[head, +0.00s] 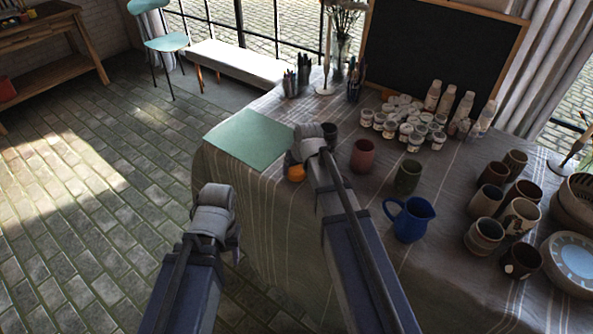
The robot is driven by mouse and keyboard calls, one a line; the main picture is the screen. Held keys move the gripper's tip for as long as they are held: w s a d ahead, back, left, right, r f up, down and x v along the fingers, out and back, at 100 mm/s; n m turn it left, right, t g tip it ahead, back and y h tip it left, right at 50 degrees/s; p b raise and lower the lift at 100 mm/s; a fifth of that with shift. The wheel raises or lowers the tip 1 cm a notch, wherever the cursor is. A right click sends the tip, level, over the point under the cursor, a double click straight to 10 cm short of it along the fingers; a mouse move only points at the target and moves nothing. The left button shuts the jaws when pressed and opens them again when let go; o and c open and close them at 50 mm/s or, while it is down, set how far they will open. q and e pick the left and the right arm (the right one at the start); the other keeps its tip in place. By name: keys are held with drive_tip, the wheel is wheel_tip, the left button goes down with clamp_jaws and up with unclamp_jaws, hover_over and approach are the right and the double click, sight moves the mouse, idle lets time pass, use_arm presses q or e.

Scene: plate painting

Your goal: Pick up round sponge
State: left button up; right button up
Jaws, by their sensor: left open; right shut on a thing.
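A small orange round sponge (296,173) shows just under the end of my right arm, near the table's left front edge. My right gripper (295,163) is shut on it; the arm's end hides part of the sponge and most of the fingers. I cannot tell whether the sponge touches the table. My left gripper (234,246) is open and empty, out over the floor beside the table's left edge. Its fingers are small and mostly hidden by the wrist.
A green mat (249,137) lies bare on the cloth-covered table (450,190). Paint jars (405,118) and several mugs (486,201) crowd farther right.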

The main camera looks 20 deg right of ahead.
sight(296, 167)
drive_tip(key=shift+r, duration=0.1)
wheel_tip(296, 167, up, 10)
drive_tip(key=p, duration=1)
